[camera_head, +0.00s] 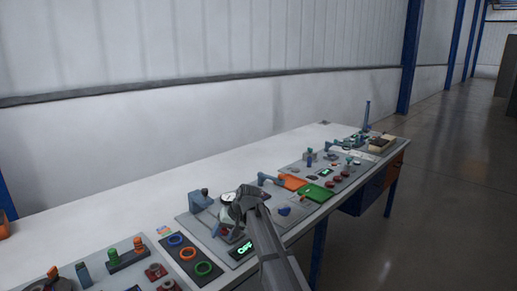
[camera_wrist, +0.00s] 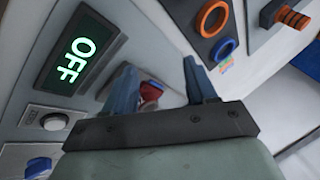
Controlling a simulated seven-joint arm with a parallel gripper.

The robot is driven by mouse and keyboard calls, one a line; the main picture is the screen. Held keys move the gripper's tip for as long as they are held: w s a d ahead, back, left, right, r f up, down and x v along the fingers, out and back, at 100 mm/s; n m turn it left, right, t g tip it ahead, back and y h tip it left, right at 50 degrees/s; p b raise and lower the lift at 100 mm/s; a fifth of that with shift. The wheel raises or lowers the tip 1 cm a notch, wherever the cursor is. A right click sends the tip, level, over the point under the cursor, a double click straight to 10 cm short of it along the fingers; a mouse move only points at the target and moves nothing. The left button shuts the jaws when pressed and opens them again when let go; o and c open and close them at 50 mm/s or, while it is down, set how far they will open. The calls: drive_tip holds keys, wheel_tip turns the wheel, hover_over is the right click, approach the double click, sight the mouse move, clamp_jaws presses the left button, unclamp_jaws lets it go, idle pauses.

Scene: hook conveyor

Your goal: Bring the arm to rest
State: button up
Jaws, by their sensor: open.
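My gripper (camera_wrist: 160,90) is open in the wrist view, with its two blue-grey fingers apart and nothing held between them. A red part (camera_wrist: 150,91) shows past the fingers, partly hidden by them; I cannot tell its distance. In the head view my gripper (camera_head: 247,205) is above the middle of the long white workbench (camera_head: 140,211), over a grey panel with a gauge. My arm reaches in from the lower edge and hides part of that panel.
A display (camera_wrist: 82,48) reads OFF in green. Blue and orange rings (camera_head: 188,253) sit left of my gripper. The bench's back strip is clear, with a white wall behind.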

drive_tip(key=w+d+f+m+t, duration=0.1)
drive_tip(key=w+d+f+m, duration=0.1)
drive_tip(key=d, duration=0.9)
drive_tip(key=w+d+f+m+t, duration=0.2)
drive_tip(key=d, duration=0.8)
drive_tip(key=s+d+f+m, duration=0.2)
drive_tip(key=d+f+m, duration=0.1)
drive_tip(key=d+f, duration=0.6)
drive_tip(key=s+a+f+n+g+h, duration=0.15)
drive_tip(key=s+f+g, duration=0.35)
drive_tip(key=s+f, duration=2)
drive_tip(key=s+f+n+g+h, duration=0.1)
drive_tip(key=s+f, duration=0.4)
drive_tip(key=s, duration=1)
drive_tip(key=s+d+f+n+g+h, duration=0.1)
drive_tip(key=s+f+g+h, duration=0.2)
drive_tip(key=s, duration=1.3)
wheel_tip(320, 180, down, 2)
drive_tip(key=g, duration=0.2)
drive_tip(key=shift+s+n+g, duration=0.15)
drive_tip(key=shift+n+g, duration=0.15)
drive_tip(key=shift+n, duration=0.05)
drive_tip(key=shift+f, duration=0.1)
